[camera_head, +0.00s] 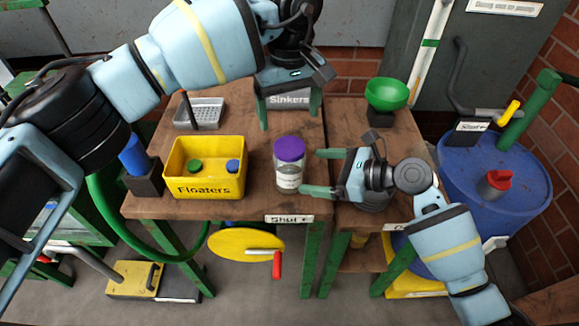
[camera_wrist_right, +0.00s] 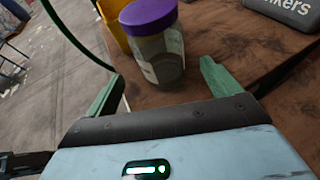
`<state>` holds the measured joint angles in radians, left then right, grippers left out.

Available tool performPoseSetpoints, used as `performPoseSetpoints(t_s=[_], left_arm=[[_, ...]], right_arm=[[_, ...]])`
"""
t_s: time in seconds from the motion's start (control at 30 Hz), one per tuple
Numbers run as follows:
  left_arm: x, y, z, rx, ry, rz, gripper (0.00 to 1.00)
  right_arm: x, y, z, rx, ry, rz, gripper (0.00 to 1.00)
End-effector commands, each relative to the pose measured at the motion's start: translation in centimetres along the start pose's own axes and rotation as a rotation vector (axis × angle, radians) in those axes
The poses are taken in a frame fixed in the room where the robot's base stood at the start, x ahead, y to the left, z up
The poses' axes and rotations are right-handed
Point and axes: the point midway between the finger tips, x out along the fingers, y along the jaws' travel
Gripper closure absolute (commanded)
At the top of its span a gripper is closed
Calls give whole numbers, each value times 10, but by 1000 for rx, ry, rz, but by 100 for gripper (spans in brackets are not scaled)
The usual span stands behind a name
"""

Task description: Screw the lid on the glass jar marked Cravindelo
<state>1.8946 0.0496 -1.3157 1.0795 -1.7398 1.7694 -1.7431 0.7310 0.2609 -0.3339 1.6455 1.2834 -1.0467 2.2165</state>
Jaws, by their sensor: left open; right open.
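The glass jar (camera_head: 288,179) stands upright on the wooden table, with a pale label too small to read. A purple lid (camera_head: 290,149) sits on its mouth; I cannot tell how tightly. The right wrist view also shows the jar (camera_wrist_right: 163,60) and lid (camera_wrist_right: 148,14). My right gripper (camera_head: 311,172) is open and empty, just right of the jar, its fingers pointing towards it. In the right wrist view, the jar is just beyond and between the fingertips (camera_wrist_right: 162,72). My left gripper (camera_head: 289,108) is open, pointing down at the table's back, by the grey Sinkers box (camera_head: 290,100).
A yellow Floaters bin (camera_head: 207,187) with a green and a blue piece stands left of the jar. Behind it is a grey tray (camera_head: 206,115). A green bowl (camera_head: 387,93) stands at the back right, near a blue drum (camera_head: 500,215). Bare tabletop lies behind the jar.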

Motion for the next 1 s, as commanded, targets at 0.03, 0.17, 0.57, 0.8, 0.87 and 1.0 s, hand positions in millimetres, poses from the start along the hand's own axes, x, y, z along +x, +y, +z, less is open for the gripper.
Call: performPoseSetpoints(t_s=[0.03, 0.17, 0.57, 0.8, 0.87, 1.0], left_arm=[[0, 0, 0, 0, -1, 1, 18], [0, 0, 0, 0, -1, 1, 18], [0, 0, 0, -1, -2, 2, 18], [0, 0, 0, -1, -2, 2, 18], [0, 0, 0, -1, -2, 2, 18], [0, 0, 0, 0, -2, 2, 18]], right_arm=[[0, 0, 0, 0, 0, 0, 11], [6, 0, 0, 1, 0, 0, 11], [58, 0, 1, 0, -1, 0, 11], [76, 0, 0, -2, 0, -1, 11], [78, 0, 0, -2, 0, -1, 11], [78, 0, 0, -2, 0, -2, 11]])
